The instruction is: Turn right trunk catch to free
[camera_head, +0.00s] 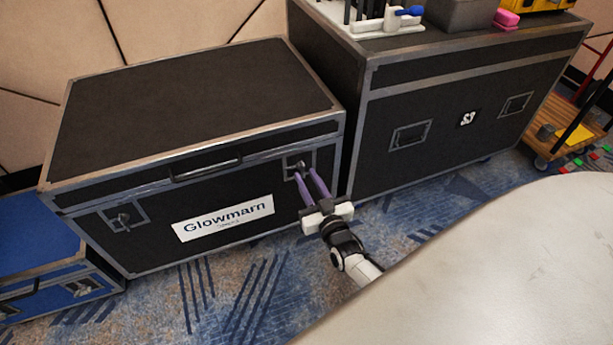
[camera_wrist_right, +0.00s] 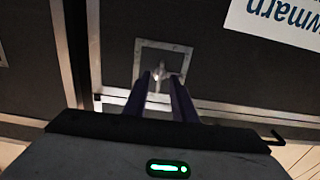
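The black trunk labelled "Glowmarn" (camera_head: 190,95) stands at the left with its lid down. Its right catch (camera_head: 298,164) is a small metal piece in a square metal frame on the front, and it also shows in the right wrist view (camera_wrist_right: 160,74). My right gripper (camera_head: 304,173) points at this catch with its purple fingers apart, one on each side of the catch's metal tab; the wrist view also shows the fingers (camera_wrist_right: 161,84). I cannot tell whether they touch it. The left catch (camera_head: 124,218) is uncovered. My left gripper is out of view.
A taller black case marked "S3" (camera_head: 450,125) stands close on the right, with tools and bins on top. A blue case (camera_head: 40,245) is at the far left. A pale rounded surface (camera_head: 500,265) fills the lower right. Patterned carpet (camera_head: 230,290) lies open before the trunk.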

